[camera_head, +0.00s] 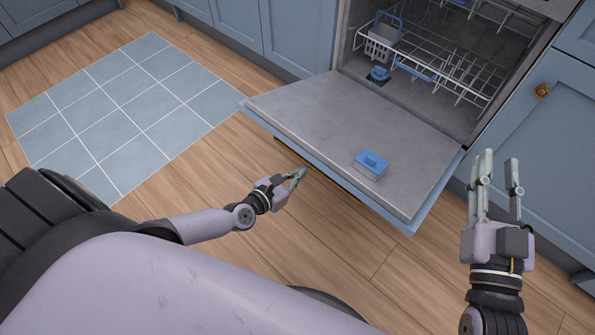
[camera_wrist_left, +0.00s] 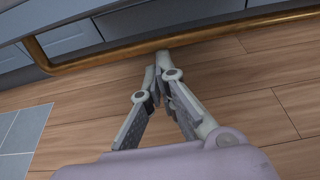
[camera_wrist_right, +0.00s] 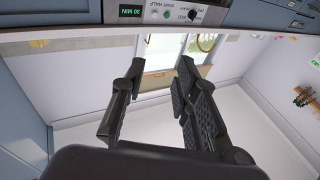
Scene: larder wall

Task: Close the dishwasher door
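The dishwasher door (camera_head: 330,125) is folded down open in the head view, its grey inner face up. A brass handle bar (camera_wrist_left: 105,55) runs along its outer side in the left wrist view; only a thin strip of it shows under the door edge in the head view. My left gripper (camera_head: 298,177) is just below the door's front-left edge. Its fingers (camera_wrist_left: 157,68) meet at the tips right by the bar; I cannot tell whether they touch it. My right gripper (camera_head: 500,163) is open and empty, fingers up, by the door's right corner.
The dishwasher tub holds a white wire rack (camera_head: 440,72) and a cutlery basket (camera_head: 381,45). A blue-lidded dispenser (camera_head: 371,164) is on the door. Blue cabinets (camera_head: 550,110) flank it. A tiled blue mat (camera_head: 125,110) lies on the otherwise clear wood floor at left.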

